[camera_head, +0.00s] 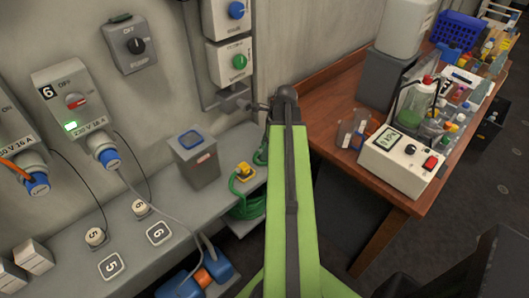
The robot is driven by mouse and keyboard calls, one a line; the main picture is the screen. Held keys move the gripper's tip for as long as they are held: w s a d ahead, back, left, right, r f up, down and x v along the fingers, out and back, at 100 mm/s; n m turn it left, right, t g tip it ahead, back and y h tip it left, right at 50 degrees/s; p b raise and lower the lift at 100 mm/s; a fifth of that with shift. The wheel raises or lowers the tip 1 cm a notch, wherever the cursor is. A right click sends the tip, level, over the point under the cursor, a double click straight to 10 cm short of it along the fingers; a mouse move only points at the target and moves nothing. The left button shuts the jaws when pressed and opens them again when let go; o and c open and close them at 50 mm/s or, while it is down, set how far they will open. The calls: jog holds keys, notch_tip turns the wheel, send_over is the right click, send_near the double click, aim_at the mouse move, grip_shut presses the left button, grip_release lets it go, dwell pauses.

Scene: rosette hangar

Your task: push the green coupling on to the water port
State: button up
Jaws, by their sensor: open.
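A green hose (249,207) lies coiled at the right end of the grey ledge, partly behind my green arm. A yellow fitting (243,172) sits on the ledge beside the coil. I cannot make out a separate green coupling, nor whether this fitting is part of it. A wall box with a green knob (239,62) is above, with a grey fitting (233,103) below it. I cannot tell whether that fitting is the water port. My arm rises up the middle of the head view to a dark joint. My gripper is not visible, and the arm hides what is behind it.
A blue-knob box (236,10) is above the green-knob one. Left are sockets with blue plugs (107,156) and cables. A wooden table (325,139) with instruments and bottles stands close on the right.

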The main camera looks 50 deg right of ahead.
aim_at(262, 146)
jog(key=c, duration=1.3)
jog(key=shift+c, duration=0.2)
jog(key=shift+r, duration=0.15)
notch_tip(262, 146, up, 5)
jog(key=p, duration=0.5)
jog(key=s+d+r+p, duration=0.5)
jog(key=s+d+p, duration=0.1)
jog(key=s, duration=0.4)
jog(key=shift+r, duration=0.35)
